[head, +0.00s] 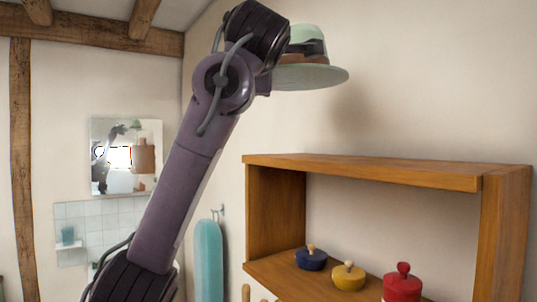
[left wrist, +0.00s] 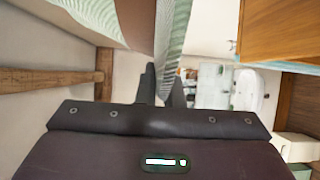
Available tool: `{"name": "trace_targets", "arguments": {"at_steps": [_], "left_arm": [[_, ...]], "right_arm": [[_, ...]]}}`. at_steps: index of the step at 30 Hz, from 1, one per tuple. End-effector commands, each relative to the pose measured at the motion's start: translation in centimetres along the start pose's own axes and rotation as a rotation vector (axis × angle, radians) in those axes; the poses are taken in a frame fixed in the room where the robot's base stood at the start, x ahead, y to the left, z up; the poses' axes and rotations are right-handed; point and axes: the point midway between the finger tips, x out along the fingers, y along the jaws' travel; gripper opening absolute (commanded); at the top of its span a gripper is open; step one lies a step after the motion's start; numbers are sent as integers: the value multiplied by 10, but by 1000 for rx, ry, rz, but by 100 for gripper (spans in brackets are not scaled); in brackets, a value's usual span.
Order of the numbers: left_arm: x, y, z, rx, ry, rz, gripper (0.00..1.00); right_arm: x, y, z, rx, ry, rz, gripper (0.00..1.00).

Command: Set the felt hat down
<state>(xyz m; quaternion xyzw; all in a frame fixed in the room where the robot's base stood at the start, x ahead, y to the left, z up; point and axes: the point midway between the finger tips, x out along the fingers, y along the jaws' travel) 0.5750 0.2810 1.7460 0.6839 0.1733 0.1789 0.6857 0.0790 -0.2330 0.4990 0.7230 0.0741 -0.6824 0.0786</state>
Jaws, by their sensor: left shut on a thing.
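In the left wrist view my left gripper (left wrist: 163,88) is shut on the hat's brim (left wrist: 172,40), which runs up from between the dark fingers. The hat touches neither the shelf nor, as far as I can tell, the wall. My right gripper is not in view.
On the shelf's lower board stand a blue pot (head: 311,259), a yellow pot (head: 348,276) and a red pot (head: 402,283), all lidded. A teal ironing board (head: 208,262) hangs left of the shelf. A mirror (head: 126,156) is on the far wall. Ceiling beams (head: 90,28) run overhead.

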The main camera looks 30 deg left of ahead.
Motion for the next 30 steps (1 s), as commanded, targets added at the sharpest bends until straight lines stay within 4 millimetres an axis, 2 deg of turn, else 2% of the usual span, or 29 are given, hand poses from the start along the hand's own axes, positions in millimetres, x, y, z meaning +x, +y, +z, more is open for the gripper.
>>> {"name": "trace_targets", "arguments": {"at_steps": [3, 6, 9, 12, 16, 23, 27, 30], "left_arm": [[2, -33, 0, 4, 2, -3, 0], [1, -59, 0, 4, 1, -2, 0], [1, -83, 0, 5, 1, -2, 0], [0, -101, 0, 2, 0, -1, 0], [0, -114, 0, 1, 1, -1, 0], [1, -141, -1, 3, 2, -1, 0], [0, -154, 0, 1, 0, -1, 0], [0, -155, 0, -1, 0, 0, 0]], "right_arm": [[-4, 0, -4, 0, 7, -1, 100], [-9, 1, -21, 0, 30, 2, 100], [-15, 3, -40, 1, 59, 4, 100], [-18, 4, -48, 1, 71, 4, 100], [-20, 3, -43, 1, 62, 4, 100], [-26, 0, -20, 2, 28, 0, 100], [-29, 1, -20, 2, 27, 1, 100], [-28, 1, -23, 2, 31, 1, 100]]}}
